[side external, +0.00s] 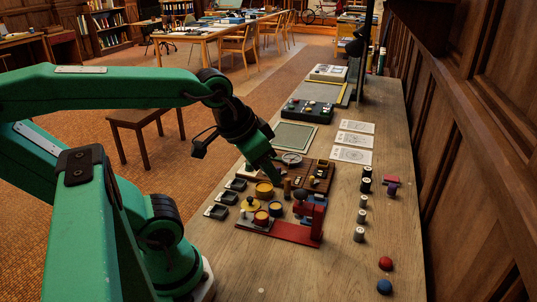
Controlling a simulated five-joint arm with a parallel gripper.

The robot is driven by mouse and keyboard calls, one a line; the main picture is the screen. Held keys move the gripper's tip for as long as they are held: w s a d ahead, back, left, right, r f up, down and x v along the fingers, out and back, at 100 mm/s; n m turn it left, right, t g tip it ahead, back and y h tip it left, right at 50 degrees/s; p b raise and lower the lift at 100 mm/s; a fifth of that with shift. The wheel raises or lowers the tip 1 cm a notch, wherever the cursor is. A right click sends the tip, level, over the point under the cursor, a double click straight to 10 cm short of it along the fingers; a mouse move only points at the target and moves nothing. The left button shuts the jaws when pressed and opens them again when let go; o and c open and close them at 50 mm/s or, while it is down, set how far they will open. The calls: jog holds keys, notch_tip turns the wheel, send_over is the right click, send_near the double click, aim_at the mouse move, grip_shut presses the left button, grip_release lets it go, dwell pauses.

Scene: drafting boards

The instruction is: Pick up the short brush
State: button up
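My gripper (274,176) points down over the table, close above a group of small round pots and a dark wooden tray. Its fingers are small and dark here, and I cannot tell whether they are open or shut. A small upright brown piece (287,187) stands just below and right of the fingertips; I cannot tell whether it is the short brush. No brush can be made out with certainty at this size.
The wooden table (385,130) runs along a panelled wall. Yellow-topped pots (264,190), a dark tray (318,176) and a red stand (312,215) crowd the gripper. Several spools line the right. A red ball (385,263) and blue ball (384,286) lie in front.

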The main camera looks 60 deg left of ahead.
jog(key=w, duration=0.1)
jog(key=n+g, duration=0.5)
jog(key=n, duration=0.4)
send_over(287, 194)
jog(key=f, duration=1.5)
jog(key=shift+w+a+f, duration=0.3)
jog(key=shift+w, duration=0.05)
jog(key=shift+a+f+g, duration=0.3)
jog(key=shift+f, duration=0.1)
jog(key=shift+f, duration=1.3)
jog(key=shift+d, duration=0.1)
jog(key=shift+s+d+f, duration=0.15)
jog(key=shift+f, duration=2.4)
